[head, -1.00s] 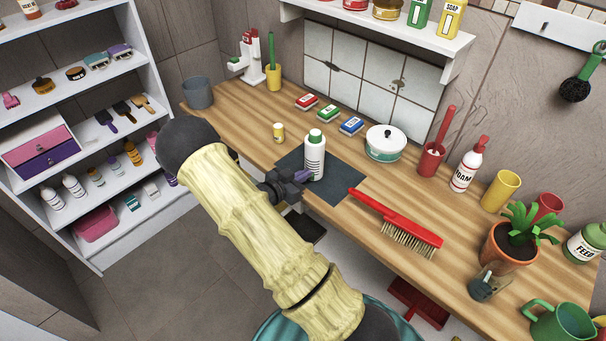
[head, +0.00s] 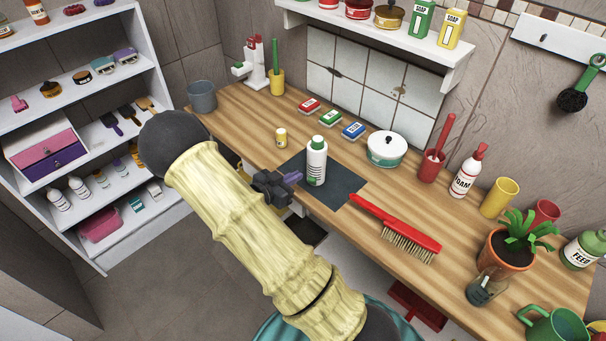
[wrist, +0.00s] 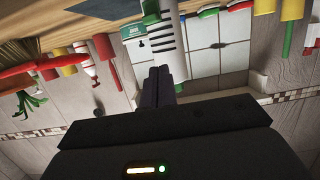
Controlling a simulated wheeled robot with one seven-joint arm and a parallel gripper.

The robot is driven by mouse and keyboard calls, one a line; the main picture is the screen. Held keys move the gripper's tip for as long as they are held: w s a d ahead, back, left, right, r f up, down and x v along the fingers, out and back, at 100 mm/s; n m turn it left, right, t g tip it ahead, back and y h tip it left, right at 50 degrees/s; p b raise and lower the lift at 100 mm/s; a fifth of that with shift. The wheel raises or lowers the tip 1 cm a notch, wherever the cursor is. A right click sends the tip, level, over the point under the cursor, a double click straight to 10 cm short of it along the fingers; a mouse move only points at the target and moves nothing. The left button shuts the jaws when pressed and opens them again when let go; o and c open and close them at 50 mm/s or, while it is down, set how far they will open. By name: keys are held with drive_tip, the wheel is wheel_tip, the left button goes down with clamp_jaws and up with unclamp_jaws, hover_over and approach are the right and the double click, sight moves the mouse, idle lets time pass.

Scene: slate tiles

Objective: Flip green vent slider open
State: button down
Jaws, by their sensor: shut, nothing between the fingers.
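A white bottle-shaped container (head: 318,164) with a green cap (head: 317,142) stands upright on a dark mat (head: 347,188). Green shows low on its side (head: 312,182), but I cannot tell clearly whether this is the vent slider. The wrist view looks upside down and shows the container (wrist: 169,38) close up, with dark slots along its side and green near its base. My gripper (head: 296,177) is shut and empty, just left of the container. In the wrist view the closed fingers (wrist: 165,86) point towards it. I cannot tell whether they touch it.
A shelf (head: 378,28) hangs above. The wooden counter (head: 245,115) has free room at left.

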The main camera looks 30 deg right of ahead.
drive_tip(key=v, duration=0.5)
idle(0.4)
drive_tip(key=w+a+r+n+t+y+p, duration=0.1)
drive_tip(key=a+r+n+t+y+p, duration=0.15)
drive_tip(key=a+r+n+y, duration=0.7)
drive_tip(key=s+d+r+n+g+y+p, duration=0.1)
drive_tip(key=s+d+r+n+g+y, duration=0.1)
drive_tip(key=s, duration=0.6)
drive_tip(key=s+d+r+n+g+y+p, duration=0.1)
drive_tip(key=s+r+n+g+y, duration=0.1)
drive_tip(key=s, duration=0.6)
drive_tip(key=shift+s+d+g+y, duration=0.25)
drive_tip(key=shift+d+g+y, duration=0.1)
drive_tip(key=shift+g, duration=0.2)
